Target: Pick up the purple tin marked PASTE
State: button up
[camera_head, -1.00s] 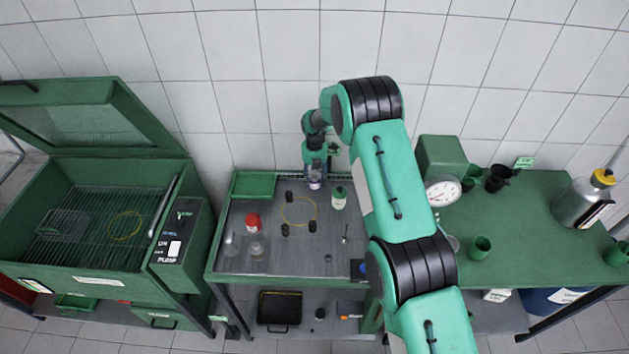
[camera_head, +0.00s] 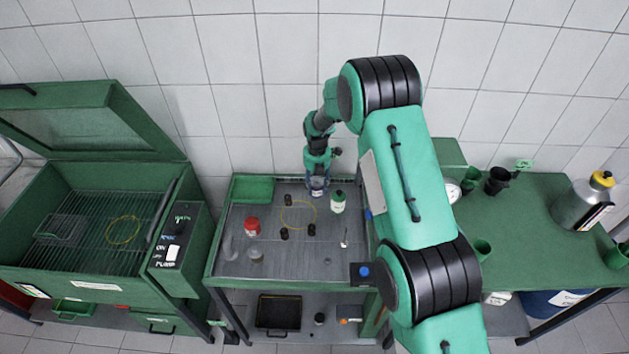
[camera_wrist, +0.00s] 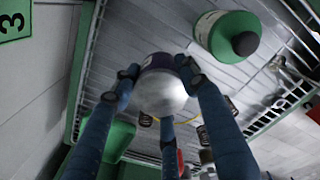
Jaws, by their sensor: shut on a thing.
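The purple tin (camera_head: 318,190) stands at the back of the workbench's grey top in the head view, below my gripper (camera_head: 317,180). In the wrist view the tin (camera_wrist: 161,92) shows a silvery rounded top and a dark purple side. My gripper's blue fingers (camera_wrist: 160,80) are shut on it, with black fingertips against its sides. Its label marking cannot be read. I cannot tell whether its base touches the bench top.
A green-white bottle (camera_head: 338,202) stands close to the right of the tin; it also shows in the wrist view (camera_wrist: 228,36). A red-capped jar (camera_head: 252,226), a yellow ring (camera_head: 298,214) and several small black parts lie in front. A green tray (camera_head: 253,189) is at the back left.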

jog(key=s+d, duration=0.1)
jog(key=s, duration=0.5)
jog(key=s+d+r, duration=0.1)
jog(key=s, duration=0.3)
jog(key=shift+d, duration=0.35)
